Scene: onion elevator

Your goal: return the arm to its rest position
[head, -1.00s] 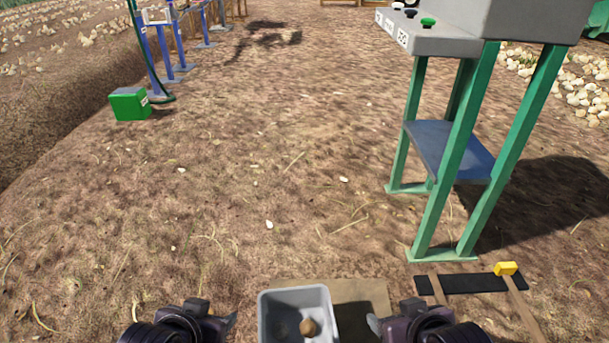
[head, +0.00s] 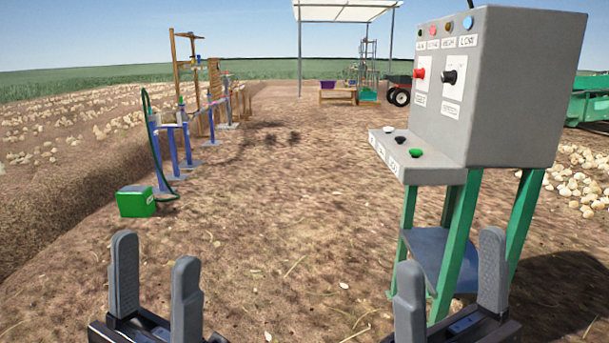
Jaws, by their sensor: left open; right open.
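My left gripper (head: 155,290) is raised in the lower left of the head view, its two grey fingers pointing up and spread apart with nothing between them. My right gripper (head: 451,292) is raised in the lower right in the same way, open and empty. Its fingers overlap the lower part of the control stand in the picture; I cannot tell how far apart they are in depth. Most of both arms is below the picture edge.
A grey control box (head: 495,90) with knobs and buttons stands on green legs (head: 456,245) at the right. A green box (head: 136,201) and blue posts (head: 171,150) are at the left. A canopy (head: 345,10) stands far back. The dirt path (head: 290,215) between is open.

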